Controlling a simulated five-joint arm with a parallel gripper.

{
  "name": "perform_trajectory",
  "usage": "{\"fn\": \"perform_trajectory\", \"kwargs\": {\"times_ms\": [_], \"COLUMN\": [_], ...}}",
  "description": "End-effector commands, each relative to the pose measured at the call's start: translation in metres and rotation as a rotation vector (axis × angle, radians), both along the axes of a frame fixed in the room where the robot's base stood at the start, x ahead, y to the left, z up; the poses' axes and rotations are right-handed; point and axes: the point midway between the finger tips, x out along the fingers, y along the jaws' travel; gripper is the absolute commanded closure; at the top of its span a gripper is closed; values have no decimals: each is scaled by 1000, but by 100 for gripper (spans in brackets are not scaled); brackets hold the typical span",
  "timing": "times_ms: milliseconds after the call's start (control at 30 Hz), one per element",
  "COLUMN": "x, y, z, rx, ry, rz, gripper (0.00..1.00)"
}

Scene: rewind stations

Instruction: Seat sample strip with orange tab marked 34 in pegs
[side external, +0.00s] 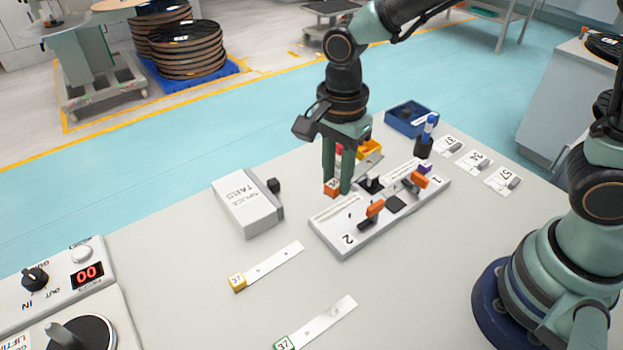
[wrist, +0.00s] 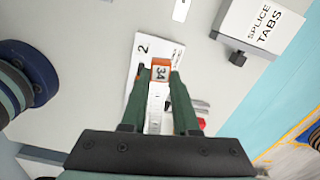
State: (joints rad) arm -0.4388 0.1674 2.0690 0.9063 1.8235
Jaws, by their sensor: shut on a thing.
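The sample strip with the orange tab marked 34 (wrist: 160,71) is between my gripper's fingers (wrist: 156,90), its white length (wrist: 155,105) running back between them in the wrist view. In the side view the orange tab (side external: 331,187) shows beside the fingertips of my gripper (side external: 338,188), which is shut on the strip. The strip is over or beside the back edge of the white peg plate (side external: 335,246), near the end marked 2; I cannot tell whether it touches. The plate carries orange-handled clamps (side external: 374,208) and dark blocks. The pegs under the strip are hidden.
A strip with a yellow tab (side external: 237,282) and one with a green tab (side external: 284,343) lie on the table in front. A splice tabs box (side external: 245,208) stands left of the plate. A purple tab (side external: 425,167) is near end 1. A blue bin (side external: 408,119) stands behind.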

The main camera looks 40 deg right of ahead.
Motion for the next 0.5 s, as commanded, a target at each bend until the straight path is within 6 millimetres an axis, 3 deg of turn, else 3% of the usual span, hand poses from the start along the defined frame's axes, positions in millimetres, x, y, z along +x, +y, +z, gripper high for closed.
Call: {"fn": "perform_trajectory", "kwargs": {"times_ms": [100, 200, 500], "x": [3, 5, 5], "y": [-9, -12, -13], "z": [-19, -26, -27], "rx": [-1, 0, 1], "ry": [2, 0, -2], "rz": [-125, -178, -190], "gripper": [100, 100, 100]}}
